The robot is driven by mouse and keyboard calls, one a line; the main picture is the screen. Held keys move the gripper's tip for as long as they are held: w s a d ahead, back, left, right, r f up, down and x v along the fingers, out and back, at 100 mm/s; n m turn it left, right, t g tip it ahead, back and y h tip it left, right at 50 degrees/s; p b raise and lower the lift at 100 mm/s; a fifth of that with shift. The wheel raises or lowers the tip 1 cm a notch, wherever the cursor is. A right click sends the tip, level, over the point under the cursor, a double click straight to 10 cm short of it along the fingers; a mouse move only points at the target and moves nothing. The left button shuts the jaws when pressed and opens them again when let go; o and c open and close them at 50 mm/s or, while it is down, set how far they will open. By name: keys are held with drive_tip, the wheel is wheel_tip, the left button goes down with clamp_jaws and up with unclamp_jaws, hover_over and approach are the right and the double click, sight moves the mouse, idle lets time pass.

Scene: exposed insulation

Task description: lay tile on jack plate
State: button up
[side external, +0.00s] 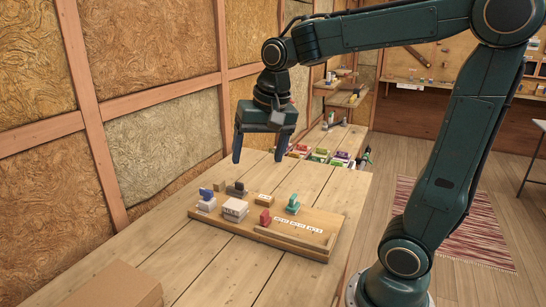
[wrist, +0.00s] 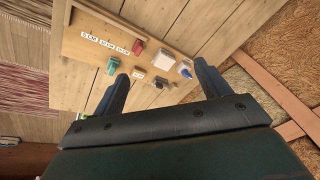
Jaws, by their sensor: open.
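My gripper (side external: 259,156) is open and empty, pointing down well above the table, over the far side of a wooden board (side external: 308,248). Its two fingers (wrist: 163,74) also show spread in the wrist view. White lettered tiles (side external: 298,225) lie in a row on the board; they also show in the wrist view (wrist: 105,43). A small tan block with a white lettered face (side external: 264,199) sits near the board's far edge. A pale grey block (side external: 235,210) with a marked front stands at the board's left. I cannot tell which piece is the jack plate.
On or beside the board stand a red piece (side external: 265,217), a teal piece (side external: 293,204), a blue-topped white block (side external: 206,198), a black piece (side external: 236,188) and a small wooden block (side external: 219,186). A cardboard box (side external: 112,288) lies front left. Insulated wall panels (side external: 150,145) rise at left.

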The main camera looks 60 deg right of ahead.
drive_tip(key=s+a+f+n+t, duration=0.1)
drive_tip(key=s+a+n, duration=0.1)
drive_tip(key=s+n, duration=0.2)
drive_tip(key=s+a+n+t, duration=0.1)
drive_tip(key=s+n, duration=0.3)
drive_tip(key=s, duration=0.5)
drive_tip(key=shift+s+a+f+n+t, duration=0.15)
drive_tip(key=shift+a+f+n+t, duration=0.2)
drive_tip(key=shift+a, duration=0.5)
drive_tip(key=shift+c, duration=0.3)
